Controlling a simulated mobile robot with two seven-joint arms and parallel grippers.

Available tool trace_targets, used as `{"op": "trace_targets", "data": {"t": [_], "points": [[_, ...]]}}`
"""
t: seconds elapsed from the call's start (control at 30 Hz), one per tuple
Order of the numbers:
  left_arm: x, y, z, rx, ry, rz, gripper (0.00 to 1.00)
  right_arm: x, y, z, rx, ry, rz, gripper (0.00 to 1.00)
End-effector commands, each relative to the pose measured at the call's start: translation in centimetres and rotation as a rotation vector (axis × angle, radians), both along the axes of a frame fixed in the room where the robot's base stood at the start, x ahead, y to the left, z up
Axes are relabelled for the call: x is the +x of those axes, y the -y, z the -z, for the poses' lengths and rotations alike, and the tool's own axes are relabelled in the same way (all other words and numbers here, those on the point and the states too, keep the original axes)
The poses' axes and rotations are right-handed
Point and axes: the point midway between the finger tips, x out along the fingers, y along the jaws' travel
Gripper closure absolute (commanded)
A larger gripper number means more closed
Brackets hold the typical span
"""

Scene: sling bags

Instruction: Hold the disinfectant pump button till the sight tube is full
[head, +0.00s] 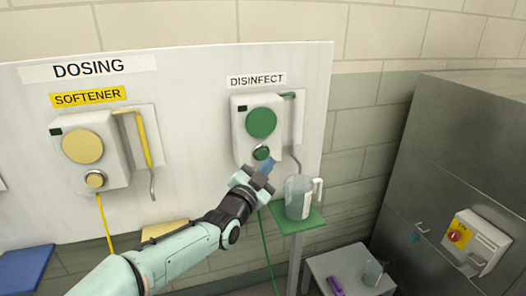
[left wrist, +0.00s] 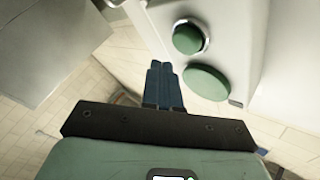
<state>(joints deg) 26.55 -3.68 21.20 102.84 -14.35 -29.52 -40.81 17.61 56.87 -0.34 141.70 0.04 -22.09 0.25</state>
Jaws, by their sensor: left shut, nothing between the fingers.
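The disinfectant pump (head: 243,141) is a white box under the DISINFECT label, with a large green disc (head: 261,122). Its small round green pump button (head: 261,153) sits below the disc, in a metal ring. The button also shows in the left wrist view (left wrist: 188,38). A pale upright sight tube (head: 298,120) is on the pump's right side; I see no clear coloured fill in it. My left gripper (head: 265,165) is shut and empty, its blue fingertips just below the button. In the left wrist view the fingertips (left wrist: 160,66) appear apart from the button. My right gripper is out of view.
A clear jug (head: 298,198) stands on a green shelf (head: 302,222) right of my gripper, below the spout. The softener pump (head: 90,150) is on the left. A grey table (head: 330,262) and a steel cabinet (head: 440,150) stand at the right.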

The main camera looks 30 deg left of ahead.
Motion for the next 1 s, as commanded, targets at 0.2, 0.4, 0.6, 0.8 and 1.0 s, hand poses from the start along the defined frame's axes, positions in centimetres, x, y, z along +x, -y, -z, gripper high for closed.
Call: {"op": "trace_targets", "data": {"t": [0.2, 0.4, 0.6, 0.8, 1.0], "points": [[0.76, -0.90, 0.11, 0.000, -0.001, -0.001, 1.00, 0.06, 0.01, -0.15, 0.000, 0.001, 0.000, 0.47], [0.82, -0.99, 0.16, 0.000, -0.001, 0.000, 1.00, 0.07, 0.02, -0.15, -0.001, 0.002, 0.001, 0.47], [0.81, -0.97, 0.14, 0.001, -0.002, -0.001, 1.00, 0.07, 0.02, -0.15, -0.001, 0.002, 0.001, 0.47], [0.80, -0.97, 0.13, 0.001, -0.001, -0.001, 1.00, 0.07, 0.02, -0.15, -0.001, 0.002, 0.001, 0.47], [0.80, -0.98, 0.13, 0.001, -0.001, -0.001, 1.00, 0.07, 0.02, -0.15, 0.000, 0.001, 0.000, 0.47]]}}
